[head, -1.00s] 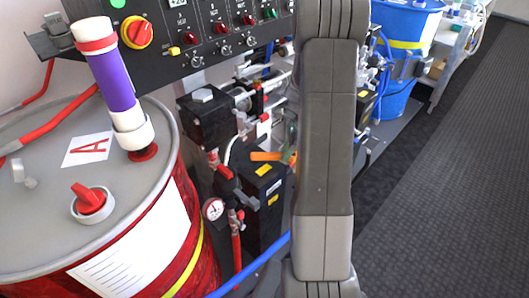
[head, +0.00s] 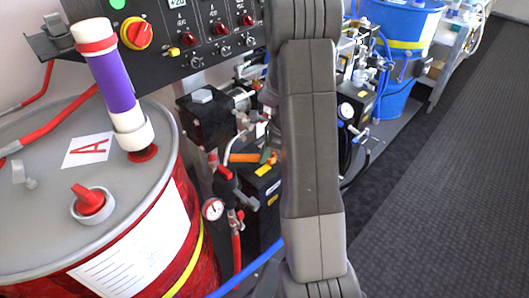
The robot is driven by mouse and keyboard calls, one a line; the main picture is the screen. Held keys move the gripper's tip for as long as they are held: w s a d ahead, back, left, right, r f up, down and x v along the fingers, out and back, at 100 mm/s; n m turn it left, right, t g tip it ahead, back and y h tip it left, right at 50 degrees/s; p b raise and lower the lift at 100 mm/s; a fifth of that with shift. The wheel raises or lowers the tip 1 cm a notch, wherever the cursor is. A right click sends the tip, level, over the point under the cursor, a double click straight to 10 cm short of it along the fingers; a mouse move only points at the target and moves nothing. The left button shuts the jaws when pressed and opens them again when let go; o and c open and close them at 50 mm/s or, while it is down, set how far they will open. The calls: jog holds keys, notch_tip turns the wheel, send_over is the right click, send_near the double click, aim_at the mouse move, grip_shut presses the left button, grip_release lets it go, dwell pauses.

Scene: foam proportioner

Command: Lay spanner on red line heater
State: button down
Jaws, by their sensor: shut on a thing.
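An orange-handled tool, which looks like the spanner (head: 243,158), lies roughly level just left of my arm in the head view. Its right end meets a small dark greenish-grey part of my gripper (head: 269,154), which is shut on it. The rest of my gripper and the spanner's far end are hidden behind my arm. The black box with yellow labels (head: 262,188), which seems to be the red line heater, stands just below the spanner. Its right side is hidden by my arm. I cannot tell whether the spanner touches it.
A red drum (head: 180,240) marked A with a purple tube stands at left. A control panel (head: 170,40) hangs above. A gauge (head: 213,209) and red hose are left of the heater. A blue drum (head: 395,95) stands at back right. The carpet (head: 440,180) at right is clear.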

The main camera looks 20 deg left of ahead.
jog(key=shift+s+d+f, duration=0.1)
jog(key=shift+s+f, duration=0.05)
jog(key=shift+f, duration=0.3)
jog(key=c, duration=1.2)
grip_release()
jog(key=shift+s+d+f, duration=0.1)
jog(key=shift+f, duration=0.05)
jog(key=shift+r, duration=0.3)
jog(key=p+v, duration=0.1)
jog(key=v, duration=1.2)
jog(key=shift+a, duration=0.35)
